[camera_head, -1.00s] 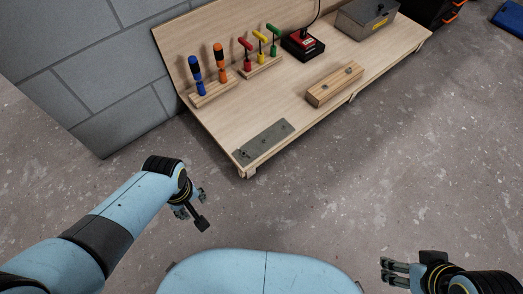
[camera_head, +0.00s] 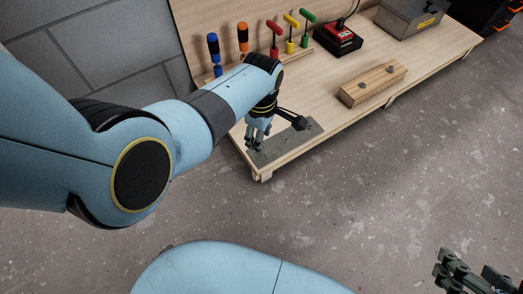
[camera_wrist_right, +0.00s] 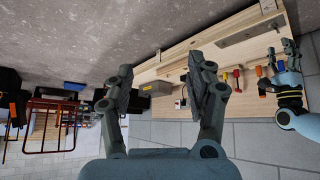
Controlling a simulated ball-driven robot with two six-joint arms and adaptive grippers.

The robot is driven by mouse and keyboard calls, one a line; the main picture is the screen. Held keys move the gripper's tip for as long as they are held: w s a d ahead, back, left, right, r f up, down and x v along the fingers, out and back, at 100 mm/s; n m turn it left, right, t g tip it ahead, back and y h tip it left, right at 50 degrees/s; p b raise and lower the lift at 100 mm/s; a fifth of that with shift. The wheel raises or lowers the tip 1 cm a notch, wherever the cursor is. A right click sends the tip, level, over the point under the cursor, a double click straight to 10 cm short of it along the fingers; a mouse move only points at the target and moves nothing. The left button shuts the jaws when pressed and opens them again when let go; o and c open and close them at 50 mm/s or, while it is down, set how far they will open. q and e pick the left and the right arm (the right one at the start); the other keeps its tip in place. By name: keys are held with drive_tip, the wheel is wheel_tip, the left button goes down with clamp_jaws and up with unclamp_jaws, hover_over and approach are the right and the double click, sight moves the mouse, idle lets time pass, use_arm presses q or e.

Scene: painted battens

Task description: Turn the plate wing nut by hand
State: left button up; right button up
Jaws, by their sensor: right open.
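The grey metal plate (camera_head: 296,143) lies flat at the near left corner of the wooden bench. It also shows in the right wrist view (camera_wrist_right: 248,30). I cannot make out the wing nut; my left gripper covers part of the plate. My left gripper (camera_head: 257,145) points down over the plate's left part. Its fingers are small and partly hidden, so their opening and any contact are unclear. My right gripper (camera_head: 468,278) is at the lower right of the head view, far from the bench. In the right wrist view its fingers (camera_wrist_right: 160,78) are spread and empty.
A wooden block (camera_head: 374,84) with two dark fittings lies on the bench. Blue and orange screwdrivers (camera_head: 242,38) and several T-handled tools (camera_head: 290,32) stand in racks behind. A charger (camera_head: 337,40) and a grey metal box (camera_head: 411,17) are farther right. Floor in front is clear.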

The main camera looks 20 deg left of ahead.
use_arm(q)
wheel_tip(320, 180, down, 2)
drive_tip(key=shift+f+b, duration=0.1)
drive_tip(key=shift+b, duration=0.45)
wheel_tip(320, 180, down, 2)
drive_tip(key=shift+s+f+b, duration=0.1)
drive_tip(key=shift+f+b, duration=0.1)
drive_tip(key=shift+b, duration=0.6)
wheel_tip(320, 180, down, 2)
drive_tip(key=shift+b, duration=0.75)
drive_tip(key=shift+f, duration=0.1)
use_arm(e)
drive_tip(key=shift+w+a+r+n+t+y, duration=0.2)
drive_tip(key=shift+w+r+t, duration=0.4)
drive_tip(key=shift+t, duration=0.7)
drive_tip(key=shift+w+a+r+n+t+y, duration=0.1)
drive_tip(key=shift+w+a+r+t, duration=0.4)
drive_tip(key=shift+t, duration=0.8)
drive_tip(key=shift+w+d+r+n+t+y, duration=0.1)
drive_tip(key=shift+w+r+t, duration=0.3)
drive_tip(key=shift+w+t, duration=0.65)
drive_tip(key=shift+s+t, duration=0.25)
use_arm(q)
clamp_jaws()
